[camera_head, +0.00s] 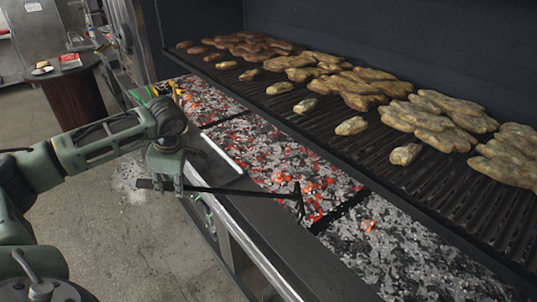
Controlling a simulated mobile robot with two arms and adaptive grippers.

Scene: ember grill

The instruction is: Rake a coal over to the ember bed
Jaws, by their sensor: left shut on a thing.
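My left gripper (167,186) is shut on the dark handle of a rake (240,191) at the front ledge of the grill. The handle runs right from the gripper over the coals. The rake's crosswise head (299,200) lies at the near right part of the middle coal section, close to a dark divider (341,211). The middle ember bed (262,150) has many glowing orange coals among grey ones. The right section of coals (400,262) is mostly grey ash, with a small orange patch (369,226) near the divider. My right gripper is not in view.
A dark grate (340,145) with many pieces of meat (435,122) runs behind the coals. A front rail (265,250) edges the grill. A round table (70,90) stands far left; the floor between is open.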

